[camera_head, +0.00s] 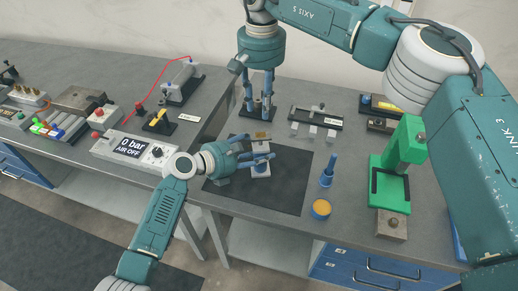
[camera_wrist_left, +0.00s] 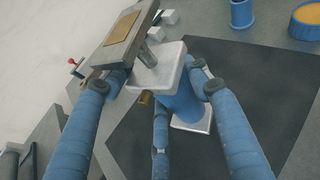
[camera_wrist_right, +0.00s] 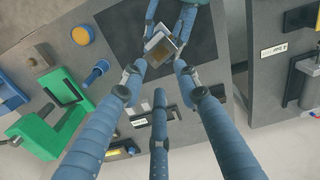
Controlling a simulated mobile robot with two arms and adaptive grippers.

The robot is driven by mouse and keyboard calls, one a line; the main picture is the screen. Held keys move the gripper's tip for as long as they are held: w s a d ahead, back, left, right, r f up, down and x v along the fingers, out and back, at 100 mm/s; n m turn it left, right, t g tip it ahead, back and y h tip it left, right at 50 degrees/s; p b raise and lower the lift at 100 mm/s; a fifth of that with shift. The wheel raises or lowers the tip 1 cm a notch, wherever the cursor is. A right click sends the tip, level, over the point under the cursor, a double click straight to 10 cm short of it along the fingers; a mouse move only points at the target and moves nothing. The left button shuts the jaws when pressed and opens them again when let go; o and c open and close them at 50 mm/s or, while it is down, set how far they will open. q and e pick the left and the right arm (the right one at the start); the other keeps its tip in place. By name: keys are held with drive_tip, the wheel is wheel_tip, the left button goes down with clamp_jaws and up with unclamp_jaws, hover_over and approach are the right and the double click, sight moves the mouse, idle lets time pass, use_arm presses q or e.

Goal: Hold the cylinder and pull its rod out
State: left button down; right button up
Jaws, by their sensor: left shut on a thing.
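The cylinder (camera_wrist_left: 182,100) has a blue body between two silver end plates, with a short metal rod (camera_wrist_left: 149,58) showing beyond the upper plate. In the head view the cylinder (camera_head: 261,170) is over the black mat. My left gripper (camera_head: 260,152) is shut on its blue body, with fingers on both sides in the left wrist view. My right gripper (camera_head: 258,112) points down behind the mat, open and apart from the cylinder. In the right wrist view the cylinder's end (camera_wrist_right: 160,46) lies beyond its spread fingertips. Whether the rod joins the tan-plated dark block is unclear.
A dark block with a tan plate (camera_wrist_left: 124,27) appears near the rod. A blue peg (camera_head: 327,172), an orange-topped cup (camera_head: 321,208) and a green press (camera_head: 402,160) stand right. A rail fixture (camera_head: 315,116) stands behind. The black mat (camera_head: 282,195) is clear in front.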

sight(263, 135)
drive_tip(key=shift+o, duration=1.2)
drive_tip(key=o, duration=0.3)
drive_tip(key=shift+w+d+m, duration=0.1)
drive_tip(key=shift+d+m, duration=0.05)
drive_tip(key=shift+m, duration=0.15)
drive_tip(key=w+d+m+g+y, duration=0.2)
drive_tip(key=d+m+y, duration=0.25)
drive_tip(key=m, duration=0.55)
drive_tip(key=shift+h, duration=0.25)
drive_tip(key=x, duration=1.1)
drive_tip(key=shift+s+f, duration=0.15)
drive_tip(key=shift+f, duration=0.05)
